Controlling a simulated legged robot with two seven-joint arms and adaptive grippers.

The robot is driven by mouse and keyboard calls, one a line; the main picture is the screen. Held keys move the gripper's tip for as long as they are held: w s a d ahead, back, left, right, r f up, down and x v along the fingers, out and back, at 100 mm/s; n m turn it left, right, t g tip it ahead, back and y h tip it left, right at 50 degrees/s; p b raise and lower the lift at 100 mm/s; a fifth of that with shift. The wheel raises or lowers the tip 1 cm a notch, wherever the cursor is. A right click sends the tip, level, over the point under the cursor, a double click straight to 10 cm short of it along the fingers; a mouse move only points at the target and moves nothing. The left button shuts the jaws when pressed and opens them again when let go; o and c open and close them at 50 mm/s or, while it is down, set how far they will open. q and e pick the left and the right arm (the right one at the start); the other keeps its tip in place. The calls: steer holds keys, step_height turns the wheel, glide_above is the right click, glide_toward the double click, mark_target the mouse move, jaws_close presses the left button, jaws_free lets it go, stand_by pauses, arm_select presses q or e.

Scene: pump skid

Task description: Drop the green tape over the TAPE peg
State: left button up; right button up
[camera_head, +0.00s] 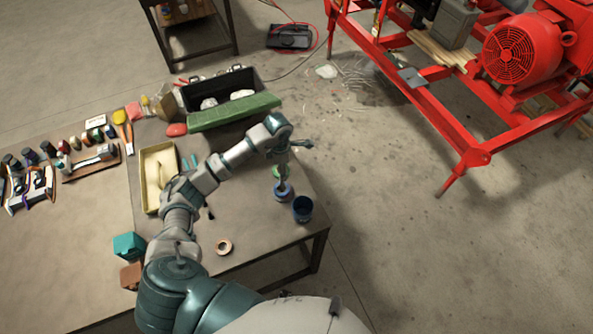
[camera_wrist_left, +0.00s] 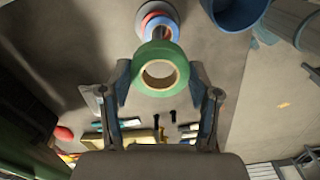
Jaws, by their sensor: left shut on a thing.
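The green tape (camera_wrist_left: 160,48) is a ring held between the two fingers of my left gripper (camera_wrist_left: 161,72) in the left wrist view. It also shows as a small green patch (camera_head: 279,172) in the head view, under the wrist. Beyond it in the wrist view, a red roll (camera_wrist_left: 157,20) and a blue roll (camera_wrist_left: 150,8) are stacked, apparently around a peg mostly hidden by the tape. In the head view the blue roll (camera_head: 283,193) lies just below the green tape. Whether the tape touches the peg cannot be told. No TAPE label is readable.
A dark blue cup (camera_head: 302,209) stands close to the rolls by the table's right edge. A tan tape roll (camera_head: 224,247) lies nearer on the table. A yellow tray (camera_head: 149,190) and a green-edged black box (camera_head: 245,113) are to the left and behind.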

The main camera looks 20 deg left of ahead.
arm_select(q)
steer(key=shift+w+a+r, duration=0.15)
steer(key=shift+w+r, duration=0.05)
steer(key=shift+w, duration=0.05)
steer(key=shift+a+f+b, duration=0.2)
steer(key=shift+f+b, duration=0.5)
steer(key=shift+f, duration=0.55)
steer(key=shift+d+f+b, duration=0.15)
steer(key=shift+f+b, duration=0.65)
steer(key=shift+f, duration=0.45)
arm_select(e)
steer(key=shift+s+d+f, duration=0.1)
steer(key=shift+s+f, duration=0.3)
steer(key=shift+f, duration=0.3)
steer(key=shift+s+f, duration=0.35)
steer(key=shift+f, duration=0.35)
arm_select(q)
steer(key=shift+s, duration=0.1)
arm_select(e)
steer(key=shift+f, duration=0.1)
arm_select(q)
steer(key=shift+f+b, duration=0.35)
steer(key=shift+b, duration=0.1)
arm_select(e)
steer(key=shift+f, duration=0.35)
arm_select(q)
steer(key=o, duration=1.1)
